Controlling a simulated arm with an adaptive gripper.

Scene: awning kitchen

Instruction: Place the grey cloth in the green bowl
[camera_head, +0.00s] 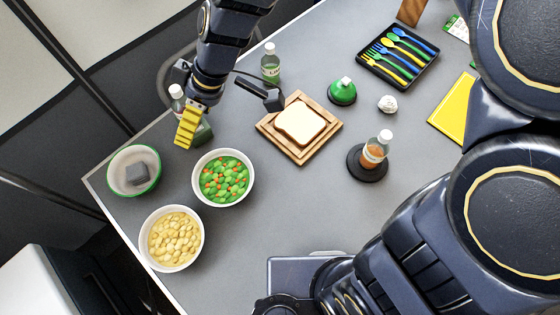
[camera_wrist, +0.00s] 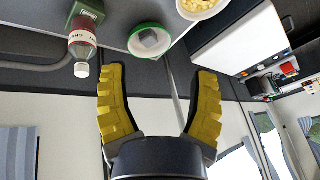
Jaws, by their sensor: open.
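The grey cloth (camera_head: 137,173) is a small folded block lying inside the green bowl (camera_head: 116,180), which has a green rim and a pale inside and sits near the table's left corner. In the wrist view the cloth (camera_wrist: 149,38) also lies in the bowl (camera_wrist: 133,49), beyond my fingers. My gripper (camera_head: 184,143) has yellow ridged fingers and is up and to the right of the bowl, apart from it. In the wrist view my gripper (camera_wrist: 160,73) is spread wide with nothing between its fingers.
A bowl of green peas and carrots (camera_head: 223,178) and a bowl of yellow food (camera_head: 171,239) stand near the green bowl. A bottle with a green caddy (camera_wrist: 83,42) is close to my fingers. A bread board (camera_head: 266,126) is farther right. The table's middle front is clear.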

